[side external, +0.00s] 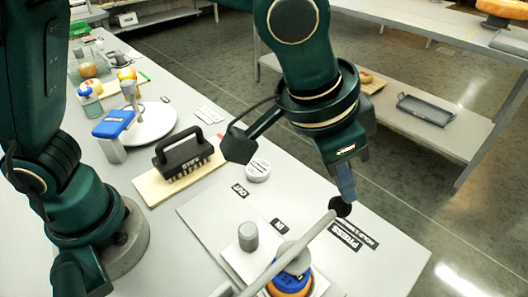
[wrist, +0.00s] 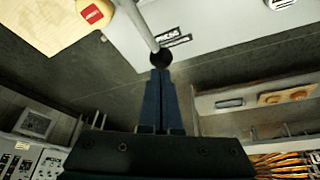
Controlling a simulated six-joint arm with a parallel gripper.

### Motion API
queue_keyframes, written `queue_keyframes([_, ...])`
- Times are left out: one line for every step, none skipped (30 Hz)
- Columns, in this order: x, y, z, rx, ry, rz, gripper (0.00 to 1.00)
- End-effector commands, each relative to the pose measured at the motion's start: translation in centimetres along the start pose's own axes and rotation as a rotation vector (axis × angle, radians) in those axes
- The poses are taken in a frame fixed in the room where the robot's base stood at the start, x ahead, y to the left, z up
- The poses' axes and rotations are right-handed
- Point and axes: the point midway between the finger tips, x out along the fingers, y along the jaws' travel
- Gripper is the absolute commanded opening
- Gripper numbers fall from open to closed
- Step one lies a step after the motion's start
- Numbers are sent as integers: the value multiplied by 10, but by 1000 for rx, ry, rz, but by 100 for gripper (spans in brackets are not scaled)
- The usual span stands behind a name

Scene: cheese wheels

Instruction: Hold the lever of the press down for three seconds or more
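The press stands at the bottom of the side view, with a grey lever (side external: 300,241) that ends in a black knob (side external: 340,207). Blue and orange round pieces (side external: 290,284) sit at the press, partly behind the lever. My gripper (side external: 346,198) points down with its fingertips at the knob. In the wrist view, my gripper (wrist: 160,73) has its two blue fingers side by side with no clear gap, and nothing shows between them. The knob (wrist: 161,58) lies right at the tips, and the lever (wrist: 141,25) runs away from it. I cannot tell how firmly they touch.
A grey post (side external: 248,237) stands on the press plate beside the lever. A black-handled stamp (side external: 184,155) sits on a wooden board (side external: 150,188) to the left. A round white tin (side external: 258,170) is behind the press. A blue-lidded container (side external: 113,124) stands farther back.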

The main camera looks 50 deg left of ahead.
Motion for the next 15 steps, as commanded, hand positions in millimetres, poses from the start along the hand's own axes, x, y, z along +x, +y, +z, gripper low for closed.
queue_keyframes([-3,0,-1,0,2,0,0])
queue_keyframes([-4,0,-2,0,2,0,0])
queue_keyframes([-6,0,-3,0,2,0,0])
queue_keyframes([-7,0,-3,0,3,1,0])
queue_keyframes([-9,0,-4,0,3,1,0])
queue_keyframes([-10,0,-4,0,3,1,0])
queue_keyframes([-12,0,-5,0,2,1,0])
queue_keyframes([-13,0,-6,0,3,1,0])
queue_keyframes([-15,0,-6,0,4,1,0])
queue_keyframes([-16,0,-7,0,3,1,0])
queue_keyframes([-17,0,-8,0,2,0,0])
queue_keyframes([-19,0,-8,0,3,0,0])
queue_keyframes([-20,0,-9,0,4,1,0])
queue_keyframes([-22,0,-10,0,3,1,0])
queue_keyframes([-23,0,-10,0,2,0,0])
